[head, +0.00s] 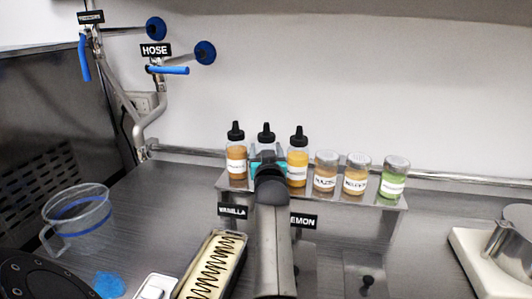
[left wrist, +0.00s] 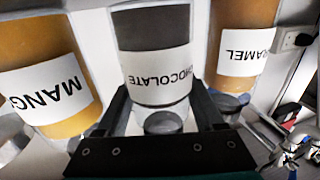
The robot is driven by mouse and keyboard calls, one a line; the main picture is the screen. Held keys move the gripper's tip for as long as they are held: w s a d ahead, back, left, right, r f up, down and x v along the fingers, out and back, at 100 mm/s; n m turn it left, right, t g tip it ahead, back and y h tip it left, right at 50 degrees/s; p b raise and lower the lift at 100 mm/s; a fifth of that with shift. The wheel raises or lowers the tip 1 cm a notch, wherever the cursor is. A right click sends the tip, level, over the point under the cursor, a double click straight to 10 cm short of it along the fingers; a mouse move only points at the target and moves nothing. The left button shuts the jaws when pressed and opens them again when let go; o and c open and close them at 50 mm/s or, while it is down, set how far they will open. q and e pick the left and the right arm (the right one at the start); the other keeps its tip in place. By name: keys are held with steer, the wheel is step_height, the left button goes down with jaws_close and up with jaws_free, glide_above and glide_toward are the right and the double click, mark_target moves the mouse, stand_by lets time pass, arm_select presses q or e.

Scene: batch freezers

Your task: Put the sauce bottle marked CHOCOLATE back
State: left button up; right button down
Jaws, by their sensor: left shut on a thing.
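The CHOCOLATE sauce bottle (head: 266,139) has a black pointed cap and a white label. It is upright in the row on the steel shelf, between an amber bottle (head: 236,153) on its left and the yellow bottle (head: 298,158) on its right. My left gripper (head: 268,163) is at it and hides its lower part, so I cannot tell whether its base touches the shelf. In the left wrist view the CHOCOLATE bottle (left wrist: 155,68) is between the shut fingers, with the MANGO bottle (left wrist: 45,75) and CARAMEL bottle (left wrist: 240,50) beside it. My right gripper is not in view.
Lidded jars (head: 325,171) stand farther right on the shelf (head: 395,204), which carries VANILLA and LEMON tags. A clear jug (head: 80,222) is at the left, a ridged tray (head: 213,265) in front, and a white scale-like base (head: 475,265) at right. Wall taps are upper left.

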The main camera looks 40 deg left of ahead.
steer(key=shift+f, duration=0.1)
arm_select(q)
steer(key=o, duration=1.3)
steer(key=shift+f, duration=0.15)
